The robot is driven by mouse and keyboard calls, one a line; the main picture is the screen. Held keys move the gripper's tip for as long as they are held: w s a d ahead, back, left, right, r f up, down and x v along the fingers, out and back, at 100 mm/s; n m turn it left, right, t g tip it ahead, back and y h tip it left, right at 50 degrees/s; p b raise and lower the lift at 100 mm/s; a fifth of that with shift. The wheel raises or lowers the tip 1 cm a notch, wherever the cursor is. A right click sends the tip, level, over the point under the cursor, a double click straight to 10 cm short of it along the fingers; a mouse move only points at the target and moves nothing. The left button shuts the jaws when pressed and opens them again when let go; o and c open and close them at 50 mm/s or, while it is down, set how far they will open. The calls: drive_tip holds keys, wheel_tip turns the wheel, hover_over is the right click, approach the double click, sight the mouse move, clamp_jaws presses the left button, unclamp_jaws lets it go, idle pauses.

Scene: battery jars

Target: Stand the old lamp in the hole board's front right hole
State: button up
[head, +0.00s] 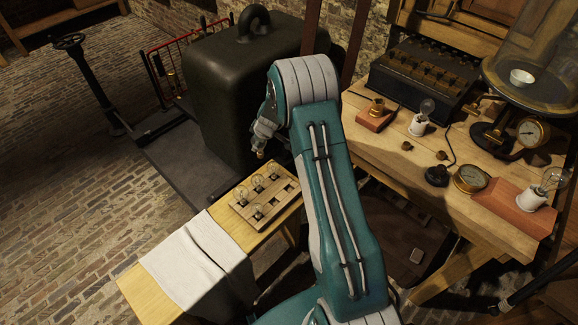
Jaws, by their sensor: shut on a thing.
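The hole board (282,203) is a small wooden block on the light wooden bench at the centre. Several clear glass bulbs stand in its holes, mostly along the far and left side; dark empty holes show on its right side. My gripper (261,142) is up beyond the board, pointing down, in front of the dark green case. It is shut on the old lamp (260,154), of which only a small brass-coloured bit shows below the fingers. The rest of the lamp is hidden or too small to tell. The lamp is clear of the board.
A white cloth (194,262) covers the bench's near left part. The big dark green case (229,95) stands close behind my gripper. At right, a wooden table (408,158) holds lamps in white sockets, gauges and a glass bell jar (540,60).

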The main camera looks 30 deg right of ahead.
drive_tip(key=s+d+f+n+y, duration=0.1)
drive_tip(key=d+f, duration=0.3)
drive_tip(key=f, duration=0.4)
drive_tip(key=s+d+f+n, duration=0.2)
drive_tip(key=s+d+f, duration=0.2)
drive_tip(key=f, duration=0.5)
drive_tip(key=shift+d+n+g+y, duration=0.3)
drive_tip(key=shift+d+y, duration=0.1)
drive_tip(key=shift+s, duration=0.15)
drive_tip(key=shift+f, duration=1.65)
idle(0.4)
drive_tip(key=o, duration=1.2)
